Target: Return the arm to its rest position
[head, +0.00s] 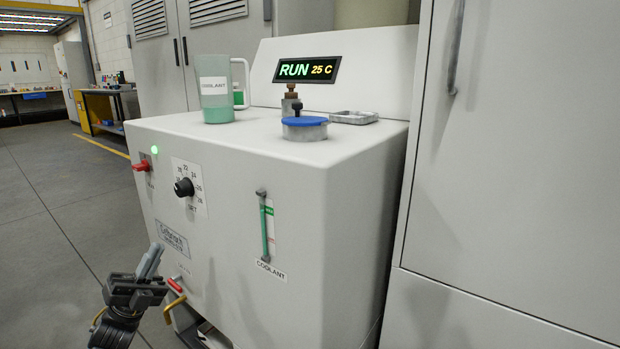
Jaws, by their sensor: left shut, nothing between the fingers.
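My left gripper (152,261) is at the lower left, in front of the lower left part of a white cooling unit. Its two grey fingers point up and lie together, with nothing between them. The cooling unit (300,215) has a red switch (141,167), a lit green lamp (154,150), a black dial (184,187) and a coolant sight gauge (264,228). Its display (306,69) reads RUN 25 C. My right gripper is not in view.
A coolant jug (215,92), a blue-capped filler (305,127) and a small metal tray (353,117) are on the unit's top. Red and yellow handles (174,300) stick out close to the gripper. A tall grey cabinet (520,160) stands at right. Open floor (45,210) lies left.

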